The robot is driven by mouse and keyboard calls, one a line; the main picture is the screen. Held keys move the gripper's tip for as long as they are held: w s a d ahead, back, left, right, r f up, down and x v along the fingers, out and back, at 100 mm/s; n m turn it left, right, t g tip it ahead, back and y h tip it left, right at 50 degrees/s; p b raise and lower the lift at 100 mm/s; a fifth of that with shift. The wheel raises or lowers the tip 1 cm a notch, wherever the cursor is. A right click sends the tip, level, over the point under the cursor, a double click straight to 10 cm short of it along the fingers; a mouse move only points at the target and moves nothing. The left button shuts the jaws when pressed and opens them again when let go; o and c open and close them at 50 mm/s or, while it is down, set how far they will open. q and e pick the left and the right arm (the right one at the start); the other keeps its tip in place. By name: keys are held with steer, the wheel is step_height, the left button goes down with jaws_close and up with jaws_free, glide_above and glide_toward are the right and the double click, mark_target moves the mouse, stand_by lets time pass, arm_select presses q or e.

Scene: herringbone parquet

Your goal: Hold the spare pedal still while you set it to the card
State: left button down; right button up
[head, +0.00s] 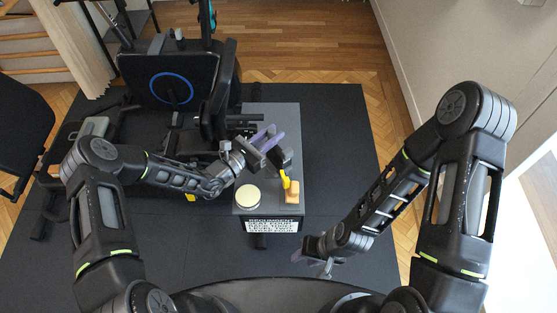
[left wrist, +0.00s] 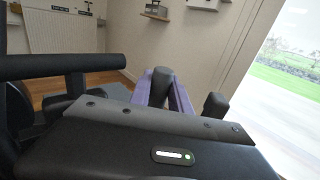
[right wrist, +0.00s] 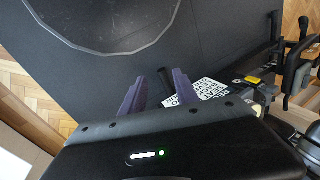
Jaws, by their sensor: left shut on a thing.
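My left gripper (head: 266,140) is over the grey bench top, its purple fingers shut on a dark piece that looks like the spare pedal (head: 281,157). In the left wrist view the dark pedal (left wrist: 161,84) shows between the purple fingers, and a dark block stands to their right. The fingers hide part of it. The white card (head: 271,226) with black print is on the bench's near face. My right gripper (head: 316,261) is open and empty, low and right of the card.
The grey bench (head: 285,118) carries a cream round disc (head: 248,196), a tan block (head: 292,197) and a yellow-handled tool (head: 285,181). An exercise machine (head: 172,80) with a blue ring stands left of it. The dark mat (head: 335,140) right of the bench is clear.

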stand_by(0.4)
steer(key=o, duration=0.3)
steer(key=shift+w, duration=0.4)
steer(key=shift+n+h, duration=0.3)
steer(key=shift+n, duration=0.3)
steer(key=w+d, duration=0.1)
steer(key=w, duration=0.3)
steer(key=w+r, duration=0.1)
steer(key=w, duration=0.2)
steer(key=w+d, duration=0.1)
steer(key=w, duration=0.3)
steer(key=shift+w+d+r, duration=0.3)
steer(key=shift+d+r, duration=0.05)
steer(key=w+d+r+n, duration=0.1)
steer(key=w+r+n, duration=0.1)
steer(key=w+r, duration=0.55)
steer(key=w+a+r+n+h, duration=0.1)
steer(key=w+a+r+n, duration=0.1)
steer(key=r, duration=0.3)
steer(key=w+a+r+n+h, duration=0.1)
steer(key=w+a+r+n, duration=0.1)
steer(key=r, duration=0.4)
steer(key=w+a+r+n+h, duration=0.1)
steer(key=w+a+r, duration=0.2)
steer(key=a+r, duration=0.1)
steer(key=shift+w+a+r+n+g+h, duration=0.3)
steer(key=shift+a+r+n, duration=0.1)
steer(key=shift+r, duration=0.25)
steer(key=shift+f, duration=0.1)
